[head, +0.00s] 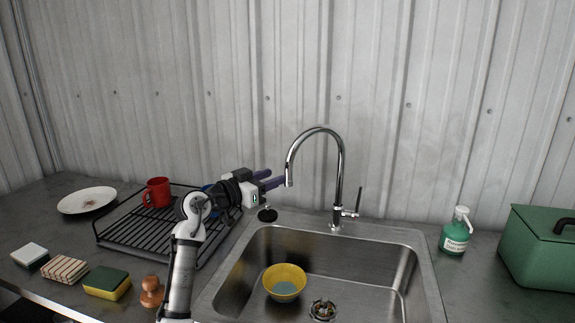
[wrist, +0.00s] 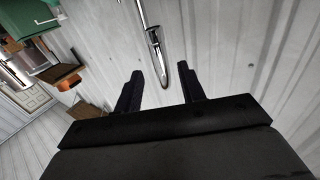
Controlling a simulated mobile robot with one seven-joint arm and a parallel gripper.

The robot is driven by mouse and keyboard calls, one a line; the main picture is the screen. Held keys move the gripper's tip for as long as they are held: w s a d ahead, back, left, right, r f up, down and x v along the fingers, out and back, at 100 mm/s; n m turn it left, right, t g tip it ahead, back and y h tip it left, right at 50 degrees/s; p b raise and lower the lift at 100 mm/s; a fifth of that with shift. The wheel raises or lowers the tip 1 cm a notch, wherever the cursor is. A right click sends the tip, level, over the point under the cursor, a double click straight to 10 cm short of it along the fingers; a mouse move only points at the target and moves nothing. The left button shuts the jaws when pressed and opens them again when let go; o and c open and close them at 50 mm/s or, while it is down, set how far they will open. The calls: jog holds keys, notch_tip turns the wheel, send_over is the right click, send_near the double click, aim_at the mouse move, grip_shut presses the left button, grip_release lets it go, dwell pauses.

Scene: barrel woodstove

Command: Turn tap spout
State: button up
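The chrome tap stands behind the sink, its tall spout (head: 318,130) curving up and to the left, with the tip hanging over the sink's back left part. The lever handle (head: 356,203) is on the tap's right side. My gripper (head: 276,179) is open just left of the spout tip, its fingers pointing right towards it. In the wrist view the spout (wrist: 155,45) comes down from the top, its end near the gap between the fingers of my gripper (wrist: 160,88). Nothing is held. I cannot tell whether a finger touches the spout.
The steel sink (head: 420,265) holds a yellow bowl (head: 284,293) near its drain. A black dish rack (head: 140,243) with a red mug (head: 157,192) is at left. A soap bottle (head: 456,232) and green box (head: 535,255) stand at right. A corrugated wall (head: 400,100) rises close behind.

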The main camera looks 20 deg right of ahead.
aim_at(288, 173)
jog(key=p+x, duration=0.2)
jog(key=x, duration=0.5)
jog(key=shift+a, duration=0.1)
grip_shut()
